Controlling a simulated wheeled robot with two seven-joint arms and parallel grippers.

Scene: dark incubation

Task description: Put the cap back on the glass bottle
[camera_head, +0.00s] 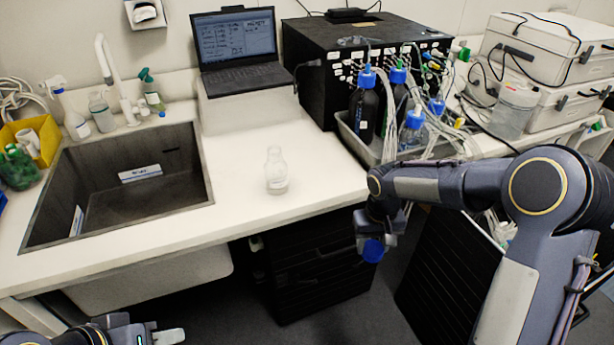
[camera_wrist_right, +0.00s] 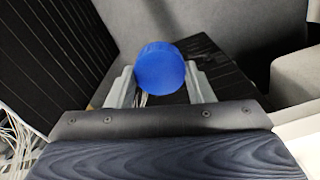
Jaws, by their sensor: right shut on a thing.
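The clear glass bottle (camera_head: 277,172) stands upright and uncapped on the white counter, between the sink and the tray of bottles. The blue cap (camera_head: 373,251) is held in my right gripper (camera_head: 378,236), below and to the right of the bottle in the head view, out past the counter's front edge. In the right wrist view, the blue cap (camera_wrist_right: 159,69) sits between the two grey fingers of the right gripper (camera_wrist_right: 160,82). My left gripper (camera_head: 168,337) shows only in part at the bottom left of the head view, away from the bottle, and its opening is unclear.
A dark sink (camera_head: 130,190) lies left of the bottle. A laptop (camera_head: 238,50) rests on a white stand behind. A grey tray (camera_head: 352,141) with blue-capped bottles and tubing stands right of the bottle. The counter around the glass bottle is clear.

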